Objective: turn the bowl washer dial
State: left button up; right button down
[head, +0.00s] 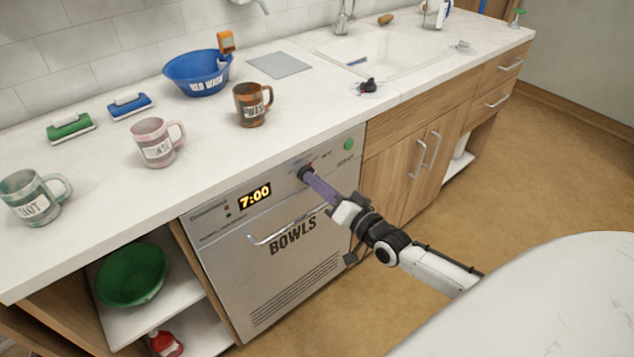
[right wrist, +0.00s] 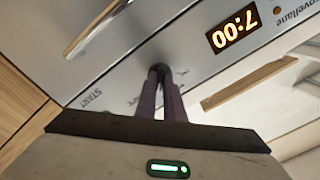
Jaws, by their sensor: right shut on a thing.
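The bowl washer (head: 275,240) is a grey front panel under the counter, marked BOWLS, with a lit display (head: 254,196) reading 7:00. Its dark dial (head: 305,172) is at the top of the panel, right of the display. My right gripper (head: 308,175) reaches the dial from the front, its purple fingers shut on it. In the right wrist view the fingers close around the dark dial (right wrist: 160,68), which they mostly hide, so its pointer cannot be read. The display (right wrist: 233,31) appears upside down there. My left gripper is not in view.
A handle bar (head: 285,229) crosses the washer front below the dial. A green button (head: 348,145) is at the panel's right. Mugs, including a brown one (head: 252,104), and a blue bowl (head: 197,73) stand on the counter (head: 220,130) above. A green bowl (head: 131,274) sits on the left shelf.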

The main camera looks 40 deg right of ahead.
jog(key=shift+m, duration=1.6)
jog(key=c, duration=1.9)
grip_release()
jog(key=shift+o, duration=0.2)
jog(key=s, duration=1)
jog(key=shift+s+d, duration=0.15)
jog(key=shift+d, duration=0.25)
